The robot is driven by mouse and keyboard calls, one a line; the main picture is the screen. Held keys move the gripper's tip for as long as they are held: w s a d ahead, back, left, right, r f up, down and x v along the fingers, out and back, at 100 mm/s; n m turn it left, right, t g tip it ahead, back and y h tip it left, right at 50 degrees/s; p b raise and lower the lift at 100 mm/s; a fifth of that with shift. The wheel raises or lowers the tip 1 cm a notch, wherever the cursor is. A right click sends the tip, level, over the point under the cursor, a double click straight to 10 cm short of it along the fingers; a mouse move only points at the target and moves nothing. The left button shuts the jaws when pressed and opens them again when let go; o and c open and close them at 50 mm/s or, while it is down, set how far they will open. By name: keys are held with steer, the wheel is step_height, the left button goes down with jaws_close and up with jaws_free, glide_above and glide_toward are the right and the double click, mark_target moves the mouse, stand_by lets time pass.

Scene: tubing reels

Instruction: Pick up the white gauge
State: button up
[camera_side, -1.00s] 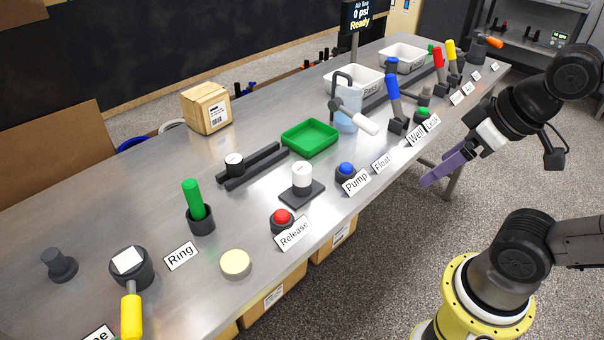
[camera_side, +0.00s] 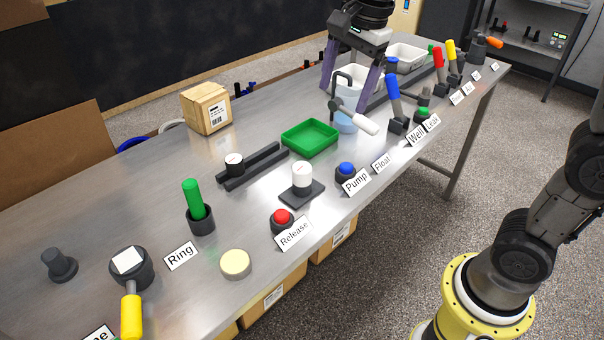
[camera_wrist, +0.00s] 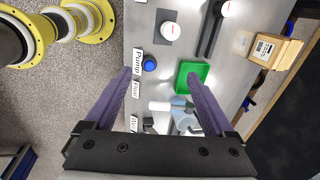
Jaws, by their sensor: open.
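The white gauge (camera_side: 302,174) stands upright on a dark square plate near the table's front edge, between the red and blue buttons. In the wrist view the white gauge (camera_wrist: 171,31) is near the top, beyond my fingertips. My gripper (camera_side: 344,100) is open and empty, with purple fingers pointing down over the table, around the jug area. In the side view it is further along the table than the gauge and higher. In the wrist view my gripper (camera_wrist: 158,75) has its fingers wide apart, and the gauge lies ahead, roughly between their lines.
A green tray (camera_side: 310,138) lies behind the gauge. A dark gauge with a white face (camera_side: 234,164) sits on black rails to its left. The blue button (camera_side: 345,172) and red button (camera_side: 282,220) flank it. A jug (camera_side: 347,120) and levers stand near my gripper.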

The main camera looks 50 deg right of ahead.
steer(key=g, duration=0.2)
glide_above(302, 167)
step_height(302, 167, down, 6)
steer(key=f, duration=1.1)
steer(key=shift+w+d+f, duration=0.1)
steer(key=shift+w+f, duration=0.05)
steer(key=shift+w, duration=0.15)
steer(key=shift+s+f, duration=0.15)
steer(key=shift+f, duration=1.25)
steer(key=shift+s+f, duration=0.15)
steer(key=shift+f, duration=1.25)
jaws_close()
steer(key=shift+r, duration=0.1)
